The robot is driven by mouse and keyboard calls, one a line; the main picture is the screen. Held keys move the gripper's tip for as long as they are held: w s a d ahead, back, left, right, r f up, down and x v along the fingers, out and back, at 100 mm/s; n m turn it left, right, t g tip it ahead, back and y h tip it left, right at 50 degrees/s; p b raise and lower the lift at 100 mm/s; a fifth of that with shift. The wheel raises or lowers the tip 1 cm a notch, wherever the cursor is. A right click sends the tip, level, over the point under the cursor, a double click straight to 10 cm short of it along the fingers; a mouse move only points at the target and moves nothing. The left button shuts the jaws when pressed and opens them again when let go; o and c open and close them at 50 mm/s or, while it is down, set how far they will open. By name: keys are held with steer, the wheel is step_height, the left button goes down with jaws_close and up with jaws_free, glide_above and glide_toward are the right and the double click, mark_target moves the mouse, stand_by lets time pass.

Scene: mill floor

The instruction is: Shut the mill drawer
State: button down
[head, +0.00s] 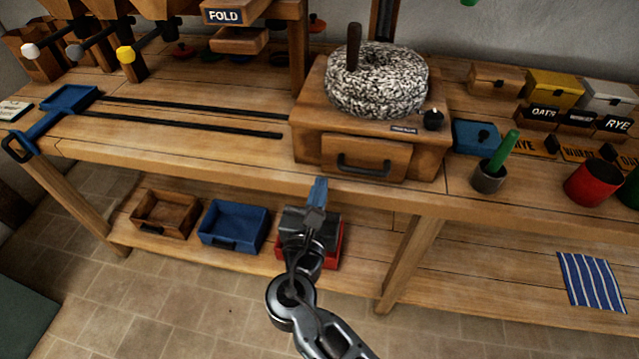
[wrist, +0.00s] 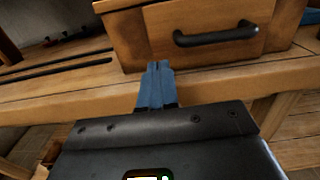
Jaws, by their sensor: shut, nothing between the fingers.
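The mill (head: 377,82) is a speckled round stone with an upright wooden handle, on a wooden box on the bench. Its drawer (head: 362,160) is in the front of the box, with a dark bar handle (head: 364,168). The drawer front seems to stand a little out from the box; how far is hard to tell. In the wrist view the drawer (wrist: 203,27) is ahead, upper right. My gripper (head: 318,188) is shut and empty, its blue fingers together. It is in front of the bench edge, below and left of the drawer, apart from it.
A dark knob (head: 433,119) sits on the box's right corner. Right of the box are a blue box (head: 474,137) and a grey pot (head: 488,180) with a green handle. Two dark rails (head: 190,113) run along the bench left of the mill. Trays, including a blue one (head: 232,227), stand on the lower shelf.

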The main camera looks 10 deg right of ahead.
steer(key=v, duration=0.8)
steer(key=shift+s+b, duration=0.35)
steer(key=shift+b, duration=0.05)
steer(key=shift+a, duration=0.1)
steer(key=s+d+f+m+g+y, duration=0.3)
steer(key=s+d+f+m, duration=0.15)
steer(key=d+f, duration=0.35)
steer(key=s+d+f+m+g+y, duration=0.1)
steer(key=s+d+m+y, duration=0.1)
steer(key=s+d+m, duration=0.3)
steer(key=s+f+m+g+y, duration=0.1)
steer(key=s+f+m, duration=0.1)
steer(key=s, duration=0.6)
steer(key=s+d+r+m+t, duration=0.1)
steer(key=s+d+r+m, duration=0.1)
steer(key=s+r+m, duration=0.5)
steer(key=s+d+r+m+t, duration=0.2)
steer(key=s+d+r+m, duration=0.1)
steer(key=s+r+m, duration=0.5)
step_height(320, 180, up, 3)
steer(key=m, duration=0.5)
steer(key=c, duration=1.8)
jaws_free()
steer(key=shift+s+r+m, duration=0.1)
steer(key=shift+m, duration=0.15)
steer(key=shift+c, duration=0.2)
